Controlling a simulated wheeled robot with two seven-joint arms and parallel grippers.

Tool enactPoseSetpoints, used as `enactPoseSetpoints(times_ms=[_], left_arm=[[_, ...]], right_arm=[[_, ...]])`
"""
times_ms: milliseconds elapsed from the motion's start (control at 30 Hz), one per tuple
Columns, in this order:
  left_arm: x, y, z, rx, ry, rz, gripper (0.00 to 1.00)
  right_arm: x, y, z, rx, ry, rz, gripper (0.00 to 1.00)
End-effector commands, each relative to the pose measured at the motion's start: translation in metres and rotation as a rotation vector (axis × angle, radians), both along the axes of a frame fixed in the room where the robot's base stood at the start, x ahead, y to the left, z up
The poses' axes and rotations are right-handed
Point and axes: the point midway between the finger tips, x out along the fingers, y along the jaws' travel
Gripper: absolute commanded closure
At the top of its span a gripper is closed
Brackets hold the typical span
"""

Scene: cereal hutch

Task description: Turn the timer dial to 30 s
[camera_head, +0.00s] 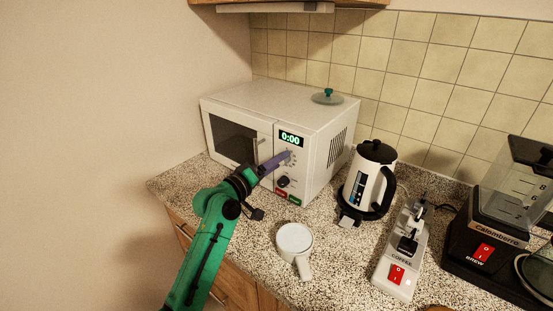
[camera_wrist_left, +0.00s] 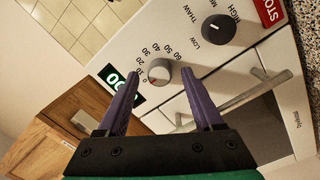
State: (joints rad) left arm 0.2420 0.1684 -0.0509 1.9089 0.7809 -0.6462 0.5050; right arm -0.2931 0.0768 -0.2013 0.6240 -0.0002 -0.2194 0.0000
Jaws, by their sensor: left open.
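The white microwave (camera_head: 315,139) stands on the counter with its display (camera_head: 290,139) reading 0:00. In the left wrist view the grey timer dial (camera_wrist_left: 158,75) sits inside a printed scale from 0 to 60, its red mark near 0. My left gripper (camera_head: 287,155) is at the control panel, hiding most of the dial in the head view. In the left wrist view my left gripper (camera_wrist_left: 162,75) is open, its two purple fingers on either side of the dial; I cannot tell whether they touch it. My right gripper is not in view.
A dark power knob (camera_wrist_left: 219,30) is below the timer, with a red STOP button (camera_wrist_left: 268,10) beyond it. A door handle (camera_wrist_left: 232,99) is beside the panel. A white cup (camera_head: 294,239), kettle (camera_head: 357,187) and coffee machines stand on the counter.

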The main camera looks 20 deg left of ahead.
Motion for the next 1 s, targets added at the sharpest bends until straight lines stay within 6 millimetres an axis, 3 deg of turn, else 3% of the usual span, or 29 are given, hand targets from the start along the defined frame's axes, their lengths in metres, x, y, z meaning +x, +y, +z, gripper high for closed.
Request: enactPoseSetpoints(times_ms=[200, 233, 400, 767, 1000], left_arm=[[0.0009, -0.0003, -0.0007, 0.000, 0.000, 0.000, 0.32], [0.0009, -0.0003, -0.0007, 0.000, 0.000, 0.000, 0.40], [0.0007, 0.0000, -0.0008, 0.000, 0.001, 0.001, 1.00], [0.0006, 0.0003, -0.0013, 0.033, -0.011, 0.001, 1.00], [0.0007, 0.0002, -0.0011, 0.147, -0.057, 0.000, 1.00]], right_arm=[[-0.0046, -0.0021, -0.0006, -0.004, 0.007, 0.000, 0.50], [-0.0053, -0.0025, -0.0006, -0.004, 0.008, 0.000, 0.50], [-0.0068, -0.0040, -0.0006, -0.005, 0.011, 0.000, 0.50], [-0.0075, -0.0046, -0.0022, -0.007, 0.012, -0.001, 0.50], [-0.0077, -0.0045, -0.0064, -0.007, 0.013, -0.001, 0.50]])
